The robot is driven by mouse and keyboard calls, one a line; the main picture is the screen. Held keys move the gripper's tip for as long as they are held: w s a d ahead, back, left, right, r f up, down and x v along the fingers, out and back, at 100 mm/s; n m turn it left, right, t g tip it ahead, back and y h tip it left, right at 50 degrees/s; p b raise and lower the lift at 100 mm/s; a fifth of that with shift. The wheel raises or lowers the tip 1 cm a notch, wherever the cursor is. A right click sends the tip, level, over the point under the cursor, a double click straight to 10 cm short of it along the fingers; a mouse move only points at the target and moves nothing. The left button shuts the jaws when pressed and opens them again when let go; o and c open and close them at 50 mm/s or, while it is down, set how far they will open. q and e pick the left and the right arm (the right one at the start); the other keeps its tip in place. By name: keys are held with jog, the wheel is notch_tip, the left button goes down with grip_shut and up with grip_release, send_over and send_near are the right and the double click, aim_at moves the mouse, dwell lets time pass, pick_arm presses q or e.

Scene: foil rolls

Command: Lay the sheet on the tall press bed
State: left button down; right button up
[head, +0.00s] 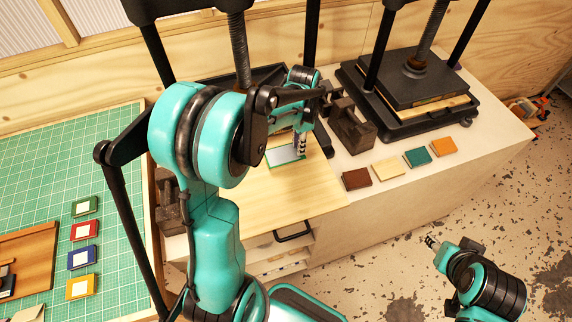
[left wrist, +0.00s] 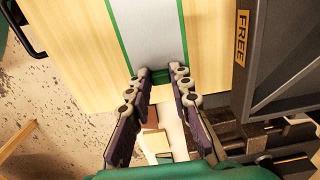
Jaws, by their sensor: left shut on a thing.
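The sheet (head: 286,155) has a pale middle and green edges. It shows larger in the left wrist view (left wrist: 153,30). My left gripper (head: 302,143) is shut on its near end, between the fingertips (left wrist: 158,79) in the left wrist view. The sheet is over a pale wooden board (head: 240,215) in front of the left press; I cannot tell whether it touches. That press's screw (head: 239,50) shows, but my arm hides much of its bed. My right gripper (head: 431,242) is at the lower right, away from the bench, with its jaw opening unclear.
A second press (head: 403,80) stands at the right, holding a wooden board. Dark iron blocks (head: 351,130) stand between the presses. Several small coloured books, including a brown one (head: 356,179), lie along the bench front. A green cutting mat (head: 40,180) is at the left.

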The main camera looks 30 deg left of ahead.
aim_at(288, 157)
pick_arm(q)
jog(key=s+f, duration=0.1)
jog(key=s+a+f, duration=0.1)
jog(key=s+f, duration=0.1)
jog(key=s, duration=0.1)
jog(key=shift+a, duration=0.3)
jog(key=shift+f+b, duration=0.6)
jog(key=shift+f, duration=1.35)
jog(key=shift+f, duration=0.1)
jog(key=c, duration=1.4)
grip_release()
jog(key=shift+o, duration=0.2)
